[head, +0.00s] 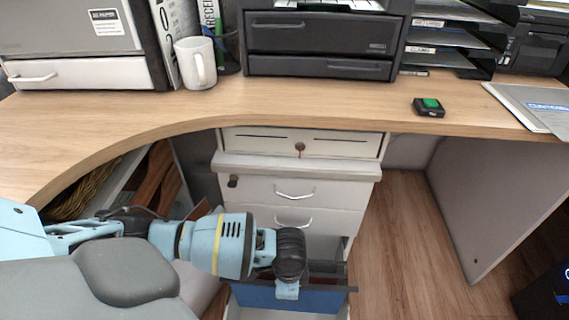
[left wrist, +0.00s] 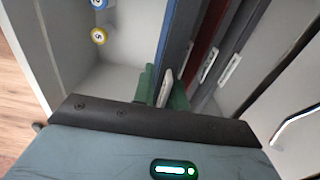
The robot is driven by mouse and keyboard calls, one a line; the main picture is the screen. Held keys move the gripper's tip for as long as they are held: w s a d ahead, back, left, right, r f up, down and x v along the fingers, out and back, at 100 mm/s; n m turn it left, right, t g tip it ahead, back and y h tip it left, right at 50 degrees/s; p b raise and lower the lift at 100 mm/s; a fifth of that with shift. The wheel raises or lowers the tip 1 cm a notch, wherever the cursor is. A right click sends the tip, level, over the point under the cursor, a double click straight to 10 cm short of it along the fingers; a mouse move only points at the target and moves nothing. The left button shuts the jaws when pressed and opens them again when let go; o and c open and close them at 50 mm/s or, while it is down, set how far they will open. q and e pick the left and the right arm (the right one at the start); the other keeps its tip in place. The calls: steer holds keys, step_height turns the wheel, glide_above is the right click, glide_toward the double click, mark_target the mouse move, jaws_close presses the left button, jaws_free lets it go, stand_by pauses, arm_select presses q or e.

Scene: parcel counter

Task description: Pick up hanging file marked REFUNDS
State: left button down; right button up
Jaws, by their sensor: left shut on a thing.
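My left gripper (head: 288,290) reaches down into the open lower drawer, at the edge of a blue hanging file (head: 318,300). In the left wrist view the green fingertips (left wrist: 161,88) are closed around a small white tab at the top of the blue hanging file (left wrist: 178,38). The file stands upright among the others in the drawer. Dark and reddish-brown files (left wrist: 208,45) with white tabs stand beside it. I cannot read any tab, so I cannot tell which file is marked REFUNDS. My right gripper is not in view.
The drawer cabinet (head: 290,190) stands under the wooden counter (head: 300,105), whose front edge overhangs it. On the counter are a white mug (head: 197,66), a black device with a green button (head: 429,106), and letter trays (head: 440,40). The floor right of the cabinet (head: 400,230) is clear.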

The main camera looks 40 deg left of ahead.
arm_select(q)
step_height(320, 180, up, 6)
steer(key=shift+r+p, duration=0.1)
steer(key=shift+p, duration=1)
steer(key=shift+r, duration=0.3)
